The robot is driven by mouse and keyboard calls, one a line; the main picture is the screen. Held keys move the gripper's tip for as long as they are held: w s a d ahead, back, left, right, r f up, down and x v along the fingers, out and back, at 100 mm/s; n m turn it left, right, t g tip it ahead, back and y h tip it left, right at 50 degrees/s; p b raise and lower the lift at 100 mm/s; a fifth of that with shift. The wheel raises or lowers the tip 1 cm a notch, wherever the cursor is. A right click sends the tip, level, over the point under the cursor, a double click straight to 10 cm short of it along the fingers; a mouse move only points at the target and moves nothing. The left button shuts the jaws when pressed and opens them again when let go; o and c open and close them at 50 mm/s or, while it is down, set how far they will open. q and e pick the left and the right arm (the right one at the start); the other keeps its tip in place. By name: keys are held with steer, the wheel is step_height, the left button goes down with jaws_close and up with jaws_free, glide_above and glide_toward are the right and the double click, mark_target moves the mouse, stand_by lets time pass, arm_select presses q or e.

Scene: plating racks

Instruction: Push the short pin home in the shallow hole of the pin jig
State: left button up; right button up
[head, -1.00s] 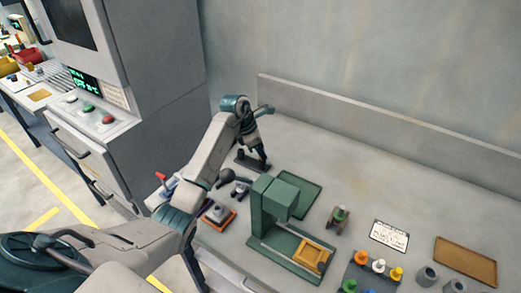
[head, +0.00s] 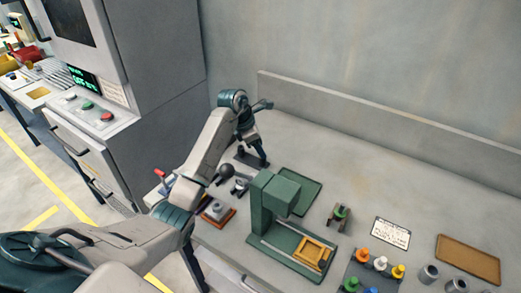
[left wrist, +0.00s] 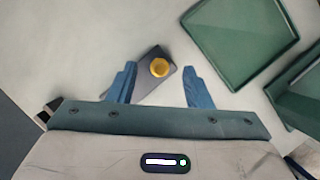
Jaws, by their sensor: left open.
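The pin jig looks like a small dark grey block (head: 243,160) at the back left of the bench. In the left wrist view it is a grey plate (left wrist: 150,88) lying at a slant, with the round golden head of a pin (left wrist: 159,67) standing in it. How deep the pin sits cannot be told from above. My left gripper (head: 260,162) is at the jig and points down. In the left wrist view its blue fingers (left wrist: 159,75) are apart, one on each side of the pin head, not touching it. My right gripper is not in view.
A green press (head: 275,200) with a yellow fixture stands right of my arm, with a green tray (head: 300,195) behind it. An orange-based block (head: 217,213) and a black ball-topped tool (head: 226,171) lie nearby.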

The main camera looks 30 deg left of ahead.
arm_select(q)
steer(key=b+v, duration=0.2)
steer(key=v, duration=0.7)
steer(key=shift+b, duration=0.3)
steer(key=shift+s, duration=0.1)
